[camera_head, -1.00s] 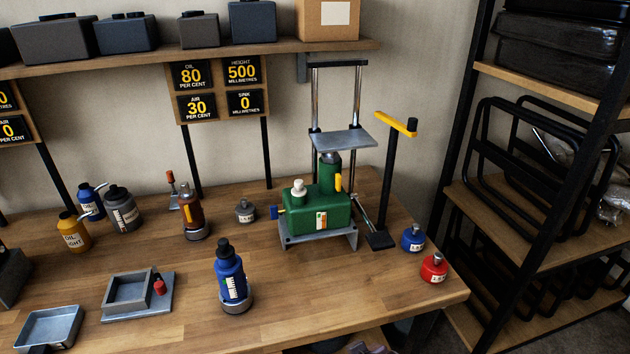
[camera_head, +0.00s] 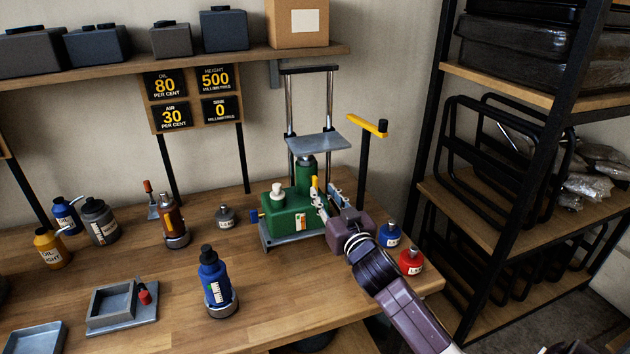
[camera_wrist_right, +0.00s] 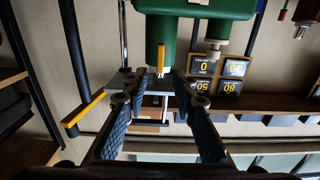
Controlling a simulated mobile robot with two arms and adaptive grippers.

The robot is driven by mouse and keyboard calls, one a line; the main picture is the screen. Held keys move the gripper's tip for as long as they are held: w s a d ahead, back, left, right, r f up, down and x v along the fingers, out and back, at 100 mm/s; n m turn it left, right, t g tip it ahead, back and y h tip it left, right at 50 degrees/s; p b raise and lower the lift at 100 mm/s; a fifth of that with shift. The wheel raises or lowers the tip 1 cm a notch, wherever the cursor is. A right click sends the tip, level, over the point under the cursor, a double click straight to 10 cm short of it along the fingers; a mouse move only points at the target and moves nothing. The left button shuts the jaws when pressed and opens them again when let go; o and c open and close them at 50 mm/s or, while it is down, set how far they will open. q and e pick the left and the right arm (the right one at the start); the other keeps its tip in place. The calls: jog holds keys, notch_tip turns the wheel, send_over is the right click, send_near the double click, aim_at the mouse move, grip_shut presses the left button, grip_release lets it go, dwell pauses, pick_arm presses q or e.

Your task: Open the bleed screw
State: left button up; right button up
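A green hydraulic unit (camera_head: 288,216) stands on a grey base on the bench. It has a white cap (camera_head: 277,190), a blue knob (camera_head: 254,215) on its left, and an upright green cylinder with a yellow piece (camera_head: 315,185). I cannot tell for certain which part is the bleed screw. My right gripper (camera_head: 328,195) is at the unit's right side, its fingers apart and empty. In the right wrist view, which looks upside down, the yellow piece (camera_wrist_right: 160,60) lies in line with the gap between the open fingers (camera_wrist_right: 159,92). My left gripper is out of view.
A post with a yellow arm (camera_head: 367,125) stands behind my right gripper. Blue (camera_head: 389,235) and red (camera_head: 411,262) bottles stand close by its wrist. A blue bottle (camera_head: 214,285) stands front left. Signs (camera_head: 190,98) read oil 80, air 30, height 500, sink 0.

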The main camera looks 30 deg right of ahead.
aim_at(317, 183)
jog(key=p+x, duration=0.2)
jog(key=x, duration=0.5)
jog(key=shift+w+f, duration=0.1)
jog(key=shift+w, duration=0.1)
jog(key=shift+c, duration=0.4)
grip_shut()
